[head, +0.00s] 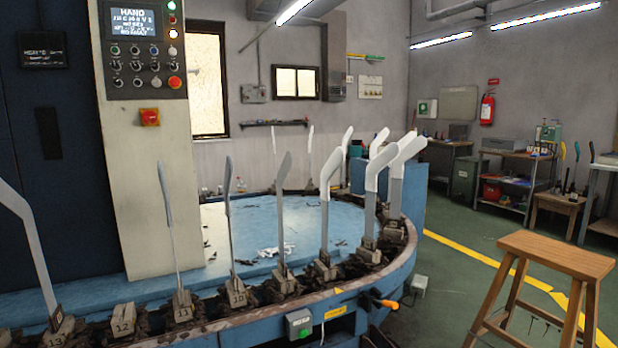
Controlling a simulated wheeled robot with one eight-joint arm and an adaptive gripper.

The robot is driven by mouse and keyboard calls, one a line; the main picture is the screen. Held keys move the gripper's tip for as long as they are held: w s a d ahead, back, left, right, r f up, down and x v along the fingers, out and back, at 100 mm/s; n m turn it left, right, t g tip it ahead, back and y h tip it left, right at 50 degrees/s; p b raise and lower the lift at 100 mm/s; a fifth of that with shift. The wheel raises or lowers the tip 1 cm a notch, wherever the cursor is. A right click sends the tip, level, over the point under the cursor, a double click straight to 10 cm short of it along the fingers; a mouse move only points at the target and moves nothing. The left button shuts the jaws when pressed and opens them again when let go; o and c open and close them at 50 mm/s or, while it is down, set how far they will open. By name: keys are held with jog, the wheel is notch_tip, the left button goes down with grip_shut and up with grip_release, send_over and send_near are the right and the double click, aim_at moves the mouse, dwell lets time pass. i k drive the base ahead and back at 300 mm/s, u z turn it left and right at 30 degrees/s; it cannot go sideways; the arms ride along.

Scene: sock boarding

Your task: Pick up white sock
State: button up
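White covers that look like white socks are drawn over the tops of upright flat grey forms on the right side of the curved machine. One white sock (330,168) is on a form at the right of centre. Another white sock (377,166) and a further white sock (407,148) stand to its right, partly overlapping in the picture. A small heap of white pieces (268,251) lies on the blue table; I cannot tell whether it is a sock. My gripper is not in view.
The blue machine table (215,215) carries bare forms, such as the grey form (282,205), and an empty holder marked 12 (123,320). A control panel (143,45) stands at the left. A wooden stool (555,262) stands at right on green floor.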

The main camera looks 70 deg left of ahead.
aim_at(336, 160)
jog(key=k, duration=0.8)
jog(key=u, duration=1.7)
jog(key=i, duration=1)
jog(key=z, duration=0.05)
